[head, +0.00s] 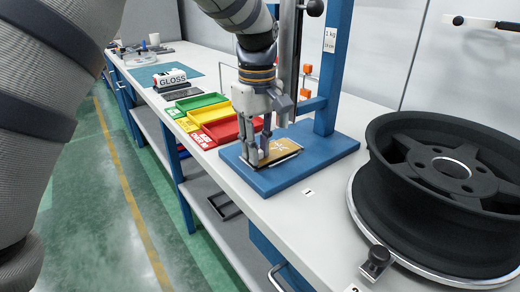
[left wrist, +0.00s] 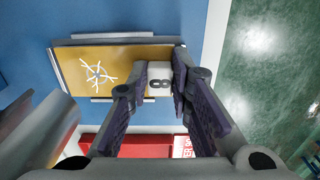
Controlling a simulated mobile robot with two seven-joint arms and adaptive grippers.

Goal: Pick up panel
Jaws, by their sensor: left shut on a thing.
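The panel (head: 283,150) is a flat yellow-brown plate with a scratched white mark. It lies on the blue base of a stand on the bench. In the left wrist view the panel (left wrist: 92,72) shows face on, with thin light strips along its long edges. My left gripper (head: 257,160) points down over the panel's near left end. In the left wrist view its fingers are shut on a white block marked 8 (left wrist: 158,77) at that end of the panel. Whether this block is part of the panel is hard to tell. My right gripper is not in view.
The blue stand (head: 332,75) rises behind the panel. Green, yellow and red trays (head: 222,128) sit to the left along the bench, with a GLOSS box (head: 172,78) beyond.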

